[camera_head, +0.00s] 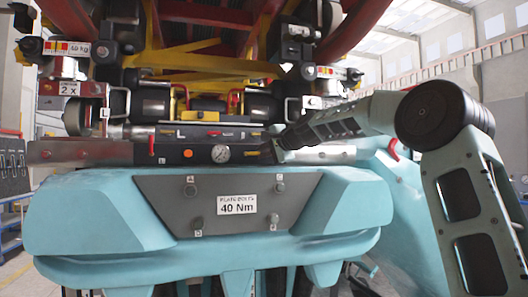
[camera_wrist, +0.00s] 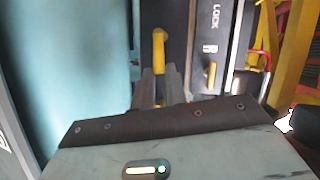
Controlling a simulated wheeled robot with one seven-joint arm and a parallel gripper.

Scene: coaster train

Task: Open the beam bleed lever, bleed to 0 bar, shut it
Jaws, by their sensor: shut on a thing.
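My gripper (camera_wrist: 160,78) is shut on a yellow lever (camera_wrist: 159,46) in the wrist view. The lever stands between the two grey fingers and its bent top shows beyond them. I cannot read a label on it, so I cannot confirm that it is the bleed lever. In the head view my gripper (camera_head: 275,148) is at the beam (camera_head: 85,152), just right of the round pressure gauge (camera_head: 220,153). The gauge's needle is too small to read. The lever is hidden there behind my gripper.
A panel marked LOCK (camera_wrist: 214,20) with a short yellow pin (camera_wrist: 210,73) is right of the lever. A red handle (camera_head: 151,145) stands left on the beam. The teal nose (camera_head: 110,215) with a "40 Nm" plate (camera_head: 237,204) juts out below.

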